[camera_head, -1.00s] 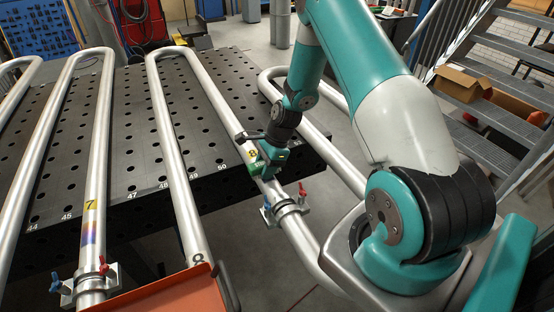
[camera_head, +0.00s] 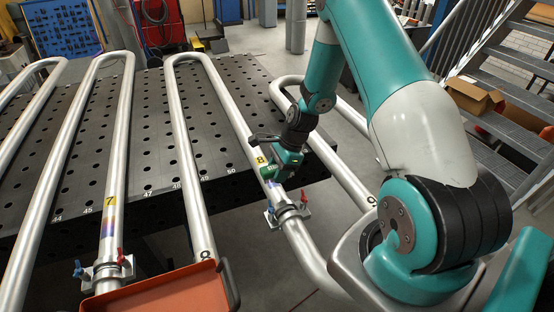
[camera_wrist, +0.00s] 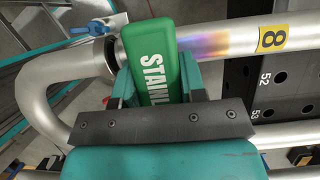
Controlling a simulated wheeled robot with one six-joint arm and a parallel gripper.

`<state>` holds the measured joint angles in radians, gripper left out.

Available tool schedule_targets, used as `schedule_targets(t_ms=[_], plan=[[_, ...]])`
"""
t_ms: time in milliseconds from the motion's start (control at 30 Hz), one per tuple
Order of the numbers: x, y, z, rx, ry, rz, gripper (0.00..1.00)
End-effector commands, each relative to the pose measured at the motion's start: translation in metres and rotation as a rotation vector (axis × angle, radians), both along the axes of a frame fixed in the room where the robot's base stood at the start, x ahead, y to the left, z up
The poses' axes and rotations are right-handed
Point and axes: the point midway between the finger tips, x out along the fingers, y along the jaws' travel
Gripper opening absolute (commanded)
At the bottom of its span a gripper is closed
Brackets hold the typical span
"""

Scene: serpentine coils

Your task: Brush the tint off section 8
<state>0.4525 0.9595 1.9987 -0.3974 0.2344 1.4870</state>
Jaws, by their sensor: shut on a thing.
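My gripper (camera_wrist: 160,88) is shut on a green brush block (camera_wrist: 155,55) with white lettering, partly readable as "STAINL". In the head view my gripper (camera_head: 284,166) holds the brush (camera_head: 269,172) at the section 8 tube, between its yellow label and the clamp. The section 8 tube (camera_wrist: 300,25) carries the yellow 8 label (camera_wrist: 272,38), seen in the head view too (camera_head: 261,160). A blue, purple and straw-coloured tint (camera_wrist: 208,47) shows between brush and label. The brush covers the tube on the clamp side. Its bristles are hidden, so contact cannot be told.
A clamp with red and blue handles (camera_head: 288,211) holds the tube just below the brush. The section 7 tube (camera_head: 121,130) has its own label, tint and clamp (camera_head: 104,270). A perforated black table (camera_head: 150,150) lies beneath. An orange tray (camera_head: 160,292) is at the front.

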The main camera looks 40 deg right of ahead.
Motion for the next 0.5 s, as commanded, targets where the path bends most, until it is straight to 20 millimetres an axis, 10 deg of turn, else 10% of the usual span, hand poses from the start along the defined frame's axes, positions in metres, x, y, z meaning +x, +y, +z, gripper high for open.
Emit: schedule_targets(t_ms=[500], plan=[[0.001, 0.002, 0.023, 0.0, 0.0, 0.003, 0.12]])
